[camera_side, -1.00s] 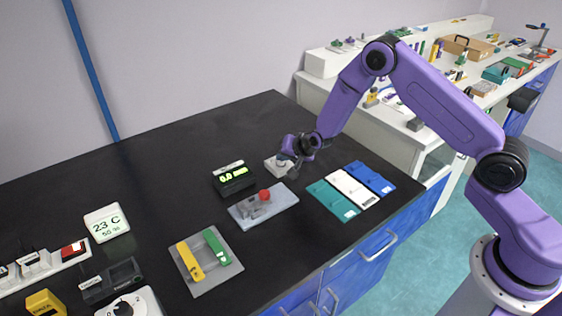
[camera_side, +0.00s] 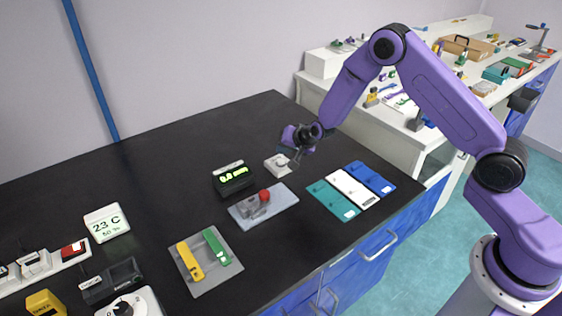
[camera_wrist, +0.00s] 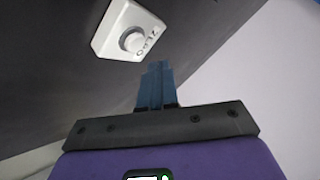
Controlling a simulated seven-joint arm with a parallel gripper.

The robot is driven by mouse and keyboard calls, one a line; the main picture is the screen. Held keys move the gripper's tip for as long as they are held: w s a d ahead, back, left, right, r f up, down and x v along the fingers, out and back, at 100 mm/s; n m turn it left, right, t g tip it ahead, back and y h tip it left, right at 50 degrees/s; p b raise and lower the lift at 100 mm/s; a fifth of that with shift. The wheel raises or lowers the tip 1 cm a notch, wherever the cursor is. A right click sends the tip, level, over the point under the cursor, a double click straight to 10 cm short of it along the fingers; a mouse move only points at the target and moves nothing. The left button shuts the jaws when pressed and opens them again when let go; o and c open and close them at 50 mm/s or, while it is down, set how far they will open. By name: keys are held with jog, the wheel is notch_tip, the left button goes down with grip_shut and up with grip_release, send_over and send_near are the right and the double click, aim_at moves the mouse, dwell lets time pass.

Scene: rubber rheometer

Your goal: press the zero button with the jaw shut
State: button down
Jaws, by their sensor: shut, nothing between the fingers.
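The zero button is a round light-grey cap (camera_wrist: 133,41) on a white box (camera_wrist: 108,37) marked "ZERO" in the wrist view. In the side view the white button box (camera_side: 276,165) sits on the black bench, just left of my gripper (camera_side: 295,165). My gripper is shut and empty. In the wrist view its blue-grey fingertips (camera_wrist: 156,68) are together, below and right of the button in the picture, with a visible gap between them. In the side view the fingertips are above the bench beside the box; the exact height is hard to tell.
A display with green digits (camera_side: 233,180) stands left of the button box. A grey plate (camera_side: 284,203) with a red knob lies in front. Teal, white and blue panels (camera_side: 351,189) lie to the right. Bare black bench (camera_side: 200,150) lies behind and left.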

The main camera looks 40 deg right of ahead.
aim_at(283, 163)
jog(key=shift+r, duration=1.85)
jog(key=shift+a, duration=0.1)
jog(key=s+a+r+n+g+y, duration=0.1)
jog(key=s+a+r+n+g, duration=0.15)
jog(key=s, duration=0.45)
jog(key=s+a+r+n+g+y, duration=0.1)
jog(key=s+a+r+n, duration=0.3)
jog(key=s, duration=0.3)
jog(key=s+a+r+n+g+y, duration=0.1)
jog(key=s+a+r+n+g, duration=0.2)
jog(key=s, duration=0.4)
jog(key=s+d+r+n+h, duration=0.1)
jog(key=s+d+n, duration=0.2)
jog(key=s, duration=0.5)
jog(key=s+d+r+n+g+h, duration=0.1)
jog(key=s+d+r+n, duration=0.1)
jog(key=s, duration=0.7)
jog(key=s+d+r+n+g+h, duration=0.1)
jog(key=s+d+n, duration=0.4)
jog(key=s, duration=0.3)
jog(key=shift+s+r+n+h, duration=0.3)
jog(key=shift+s+n, duration=0.05)
jog(key=shift+n, duration=0.1)
